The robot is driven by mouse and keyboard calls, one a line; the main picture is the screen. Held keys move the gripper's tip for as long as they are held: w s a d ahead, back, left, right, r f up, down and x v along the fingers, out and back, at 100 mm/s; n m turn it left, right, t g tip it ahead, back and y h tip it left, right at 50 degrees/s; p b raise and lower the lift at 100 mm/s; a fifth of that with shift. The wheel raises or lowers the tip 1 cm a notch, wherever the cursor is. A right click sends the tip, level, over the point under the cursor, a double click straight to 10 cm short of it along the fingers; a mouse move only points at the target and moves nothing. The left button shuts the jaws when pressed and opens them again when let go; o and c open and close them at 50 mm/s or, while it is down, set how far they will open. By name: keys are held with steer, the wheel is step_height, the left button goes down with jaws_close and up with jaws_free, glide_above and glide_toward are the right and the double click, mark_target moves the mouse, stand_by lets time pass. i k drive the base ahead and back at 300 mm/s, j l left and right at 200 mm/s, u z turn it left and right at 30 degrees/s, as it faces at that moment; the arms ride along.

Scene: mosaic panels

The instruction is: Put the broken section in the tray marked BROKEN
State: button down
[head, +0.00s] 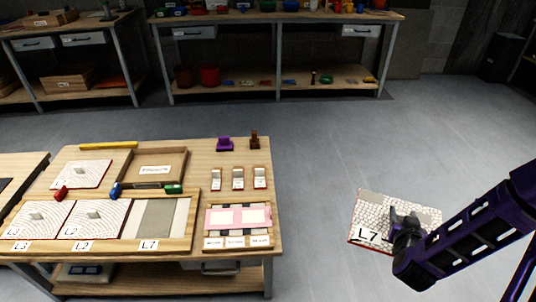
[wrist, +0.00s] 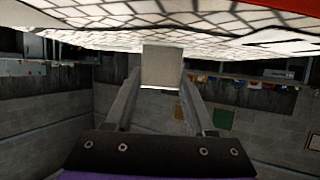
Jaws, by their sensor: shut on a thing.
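A white mosaic panel (head: 378,206) with a red edge and the label L7 hangs over open floor, right of the bench. My gripper (head: 402,222) is shut on the panel's grey handle block; in the wrist view my gripper (wrist: 161,75) has a finger on each side of that block, under the panel (wrist: 215,36). I cannot tell whether this panel is broken. A wooden tray (head: 150,158) with a small white label stands on the bench, far left of my gripper. The label is too small to read, and the tray looks empty.
The wooden bench (head: 205,178) holds a rack with panels above labels L3 (head: 20,246) and L2 (head: 82,246); the place above label L7 (head: 149,245) has no panel. Another panel (head: 82,174) lies behind. Small clamps stand near the tray. Open floor separates bench and gripper.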

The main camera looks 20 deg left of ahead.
mark_target(155, 170)
steer(key=i+l+z, duration=0.25)
steer(key=l, duration=0.35)
steer(key=i+l+z, duration=0.25)
steer(key=i+l, duration=0.25)
steer(key=i+j+z, duration=0.2)
steer(key=i, duration=0.15)
steer(key=i+j+z, duration=0.35)
steer(key=j, duration=0.3)
steer(key=i+j+z, duration=0.2)
steer(key=j, duration=0.3)
steer(key=i+j+z, duration=0.15)
steer(key=j, duration=0.4)
steer(key=i+j+z, duration=0.15)
steer(key=j, duration=0.4)
steer(key=i+j+z, duration=0.15)
steer(key=j, duration=0.4)
steer(key=i+j+z, duration=0.2)
steer(key=j, duration=0.35)
steer(key=k, duration=0.05)
